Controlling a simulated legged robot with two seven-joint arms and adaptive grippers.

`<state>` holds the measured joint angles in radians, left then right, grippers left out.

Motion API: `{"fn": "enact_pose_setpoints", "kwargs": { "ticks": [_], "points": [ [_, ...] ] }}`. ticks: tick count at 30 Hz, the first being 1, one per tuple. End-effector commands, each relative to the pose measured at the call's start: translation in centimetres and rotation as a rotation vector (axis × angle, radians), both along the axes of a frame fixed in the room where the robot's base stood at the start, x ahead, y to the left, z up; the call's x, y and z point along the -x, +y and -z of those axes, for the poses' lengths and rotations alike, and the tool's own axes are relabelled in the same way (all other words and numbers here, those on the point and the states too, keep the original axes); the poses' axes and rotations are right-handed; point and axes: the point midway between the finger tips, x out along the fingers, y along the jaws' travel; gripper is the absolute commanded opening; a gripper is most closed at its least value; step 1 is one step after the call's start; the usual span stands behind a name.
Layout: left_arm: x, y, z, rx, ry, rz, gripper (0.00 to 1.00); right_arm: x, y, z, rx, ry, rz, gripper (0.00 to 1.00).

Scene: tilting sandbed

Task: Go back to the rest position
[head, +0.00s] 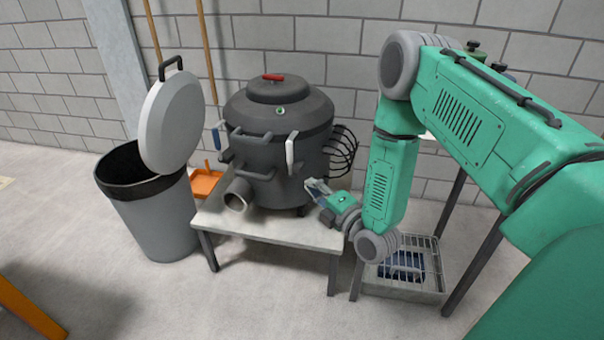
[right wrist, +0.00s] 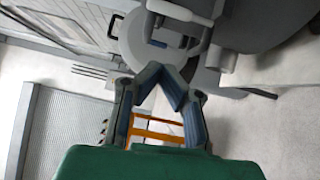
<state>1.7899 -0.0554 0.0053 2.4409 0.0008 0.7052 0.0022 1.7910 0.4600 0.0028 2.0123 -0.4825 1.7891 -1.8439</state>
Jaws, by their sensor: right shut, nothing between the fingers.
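My right gripper (head: 318,187) hangs at the end of my green arm, in front of the right side of a dark grey round vessel (head: 268,130). Its fingers are shut and empty, and in the right wrist view the fingertips (right wrist: 162,72) meet in a point. I cannot tell from the head view whether the gripper touches the vessel. The vessel has a red-handled lid and stands on a low light table (head: 290,236). My left gripper is in neither view.
A grey bin (head: 158,225) with its round lid (head: 171,122) raised stands left of the table. A rack with a wire basket (head: 425,272) stands right, below my arm. An orange dustpan (head: 205,182) lies behind the table. A brick wall (head: 335,40) closes the back.

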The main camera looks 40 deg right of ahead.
Motion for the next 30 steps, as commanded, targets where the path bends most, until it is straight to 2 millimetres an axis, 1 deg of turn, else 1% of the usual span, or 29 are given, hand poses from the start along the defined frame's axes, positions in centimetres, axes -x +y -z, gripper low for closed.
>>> {"fn": "enact_pose_setpoints", "kwargs": {
  "ticks": [3,7,10,11,14,16,17,18,20,21,23,24,26,27,30],
  "points": [
    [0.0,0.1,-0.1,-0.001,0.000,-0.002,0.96,0.4,-0.1,0.1,-0.002,-0.001,0.000,0.00],
    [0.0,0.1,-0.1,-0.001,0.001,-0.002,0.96,0.4,-0.5,0.3,-0.007,0.000,0.001,0.00],
    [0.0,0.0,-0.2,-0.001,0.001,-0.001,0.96,0.6,-0.2,0.8,-0.042,0.031,-0.007,0.00],
    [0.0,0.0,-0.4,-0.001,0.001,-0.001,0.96,0.7,0.2,1.1,-0.069,0.053,-0.013,0.00],
    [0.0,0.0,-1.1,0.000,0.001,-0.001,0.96,1.6,2.5,2.8,-0.219,0.196,-0.031,0.00],
    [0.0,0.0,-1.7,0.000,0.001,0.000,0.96,3.2,4.7,4.5,-0.373,0.350,-0.022,0.00],
    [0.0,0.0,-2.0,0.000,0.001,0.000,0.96,4.1,5.7,5.3,-0.448,0.423,-0.007,0.00],
    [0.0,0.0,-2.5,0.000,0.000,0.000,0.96,5.6,7.0,6.4,-0.546,0.527,0.024,0.00],
    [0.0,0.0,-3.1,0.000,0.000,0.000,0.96,8.2,8.7,7.9,-0.688,0.678,0.096,0.00],
    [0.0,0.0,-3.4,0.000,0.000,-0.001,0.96,10.2,9.6,8.7,-0.775,0.773,0.160,0.00],
    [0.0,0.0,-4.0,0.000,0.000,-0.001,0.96,13.5,10.7,9.7,-0.898,0.905,0.283,0.00],
    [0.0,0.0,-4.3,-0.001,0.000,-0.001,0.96,15.8,11.2,10.3,-0.970,0.982,0.376,0.00],
    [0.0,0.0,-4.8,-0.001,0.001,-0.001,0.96,19.2,11.6,10.7,-1.064,1.077,0.530,0.00],
    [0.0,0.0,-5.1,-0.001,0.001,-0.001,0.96,21.4,11.7,10.9,-1.114,1.124,0.635,0.00],
    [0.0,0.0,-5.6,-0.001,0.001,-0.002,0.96,26.0,11.7,10.7,-1.199,1.196,0.875,0.00]
  ]
}}
